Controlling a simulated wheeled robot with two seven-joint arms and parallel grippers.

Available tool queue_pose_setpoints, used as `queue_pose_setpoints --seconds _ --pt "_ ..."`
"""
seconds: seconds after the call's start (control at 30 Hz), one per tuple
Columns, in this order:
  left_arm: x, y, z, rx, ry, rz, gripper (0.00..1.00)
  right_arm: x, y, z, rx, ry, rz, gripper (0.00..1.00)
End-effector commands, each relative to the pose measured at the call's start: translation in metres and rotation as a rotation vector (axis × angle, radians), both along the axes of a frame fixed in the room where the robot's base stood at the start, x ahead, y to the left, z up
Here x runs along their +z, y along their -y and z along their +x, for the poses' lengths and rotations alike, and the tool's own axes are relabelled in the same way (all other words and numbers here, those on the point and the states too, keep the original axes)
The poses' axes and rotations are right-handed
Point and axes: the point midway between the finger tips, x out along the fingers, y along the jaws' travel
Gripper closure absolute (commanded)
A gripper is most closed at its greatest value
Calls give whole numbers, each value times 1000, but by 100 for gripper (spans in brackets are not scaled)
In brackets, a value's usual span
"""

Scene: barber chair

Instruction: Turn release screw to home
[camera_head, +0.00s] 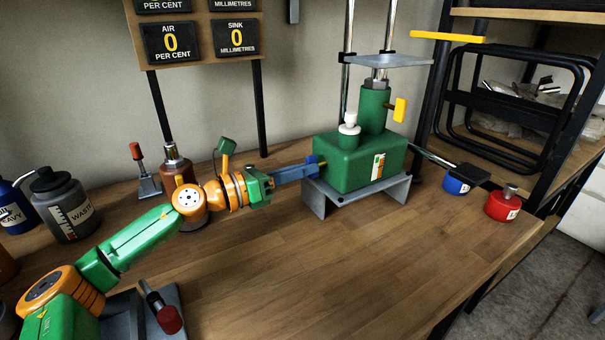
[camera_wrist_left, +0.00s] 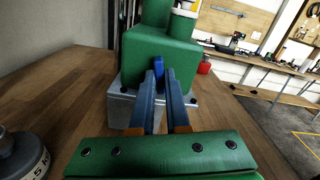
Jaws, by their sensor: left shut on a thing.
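The green pump unit (camera_head: 352,165) stands on a grey metal stand (camera_head: 355,196) on the wooden bench. It also fills the upper middle of the left wrist view (camera_wrist_left: 160,48). A small blue release screw (camera_wrist_left: 158,68) sticks out of its near face, at the fingertips. My left gripper (camera_head: 314,166) reaches in from the left to the unit's left side. In the wrist view its blue fingers (camera_wrist_left: 161,92) are closed together on the release screw. The fingers hide part of the screw, and its turn angle cannot be told. My right gripper is not in view.
A lever with a dark pad (camera_head: 468,172) extends right, near a blue weight (camera_head: 456,186) and a red weight (camera_head: 502,204). A grey waste bottle (camera_head: 67,205) and brown bottle (camera_head: 178,165) stand left. The front middle bench is clear.

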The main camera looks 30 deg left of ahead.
Motion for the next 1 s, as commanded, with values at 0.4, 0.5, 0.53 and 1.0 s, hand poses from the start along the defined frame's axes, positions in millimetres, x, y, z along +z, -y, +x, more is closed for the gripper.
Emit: queue_pose_setpoints --seconds 0.4,0.5,0.53,1.0 --pt "-5 2 -1 -7 0 21 100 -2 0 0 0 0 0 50" --pt "-5 2 -1 -7 0 21 100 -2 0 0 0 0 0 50" --pt "-5 2 -1 -7 0 21 100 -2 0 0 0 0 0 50" --pt "-2 0 0 -2 7 18 56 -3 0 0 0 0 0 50"
